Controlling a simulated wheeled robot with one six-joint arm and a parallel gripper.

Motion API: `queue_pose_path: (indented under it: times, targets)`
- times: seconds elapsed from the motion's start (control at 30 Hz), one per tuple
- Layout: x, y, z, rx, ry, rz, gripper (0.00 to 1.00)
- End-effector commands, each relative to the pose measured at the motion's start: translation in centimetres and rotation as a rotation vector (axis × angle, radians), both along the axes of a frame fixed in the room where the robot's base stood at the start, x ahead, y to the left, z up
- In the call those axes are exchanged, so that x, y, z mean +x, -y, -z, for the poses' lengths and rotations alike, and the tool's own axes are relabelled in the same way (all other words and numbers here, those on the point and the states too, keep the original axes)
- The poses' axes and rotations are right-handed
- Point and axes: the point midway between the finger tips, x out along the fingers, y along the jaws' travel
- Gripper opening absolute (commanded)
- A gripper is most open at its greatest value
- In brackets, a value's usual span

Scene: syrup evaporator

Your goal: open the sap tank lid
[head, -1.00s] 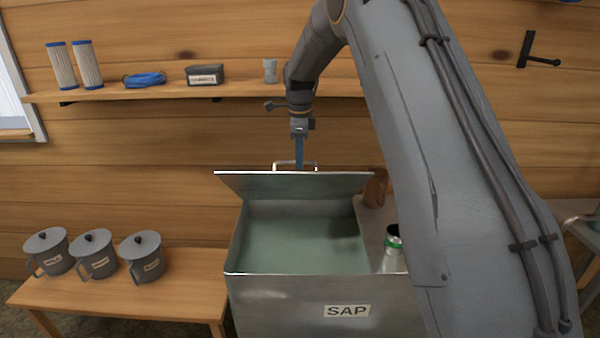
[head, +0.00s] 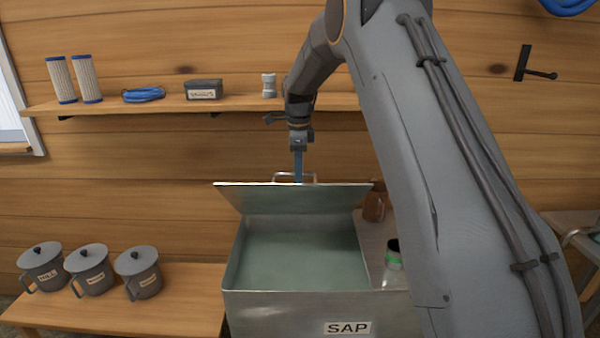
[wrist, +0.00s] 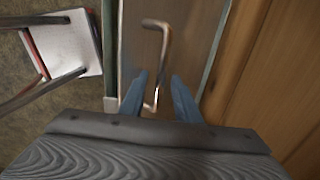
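The steel sap tank (head: 270,302), labelled SAP, stands in the middle of the head view. Its lid (head: 292,198) is raised and tilted at the back rim, and the greenish inside of the tank shows. The lid's bar handle (head: 310,176) sticks up behind the lid's upper edge and also shows in the wrist view (wrist: 164,42). My gripper (head: 298,178) points down at the handle. In the wrist view its two blue fingers (wrist: 158,82) are apart, with one end of the handle between them. I see a gap beside the bar.
A wooden bench (head: 190,300) with three lidded pots (head: 90,268) stands left of the tank. A wall shelf (head: 230,103) with filters, blue cord and a small box runs behind my gripper. A bottle (head: 393,262) and a brown jug (head: 375,203) stand to the right.

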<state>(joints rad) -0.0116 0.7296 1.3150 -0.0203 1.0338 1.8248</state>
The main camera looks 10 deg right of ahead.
Motion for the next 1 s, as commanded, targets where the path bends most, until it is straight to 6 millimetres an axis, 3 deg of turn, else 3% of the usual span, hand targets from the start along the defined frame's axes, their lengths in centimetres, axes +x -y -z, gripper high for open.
queue_pose_path:
  times: [0.5, 0.87, 1.0]
  targets:
    - [-0.3, 0.1, -6.9, -0.001, 0.003, 0.003, 0.29]
    - [-0.5, 0.1, -7.6, -0.001, 0.001, 0.002, 0.29]
    - [-0.9, 0.1, -7.5, -0.002, 0.002, -0.026, 0.06]
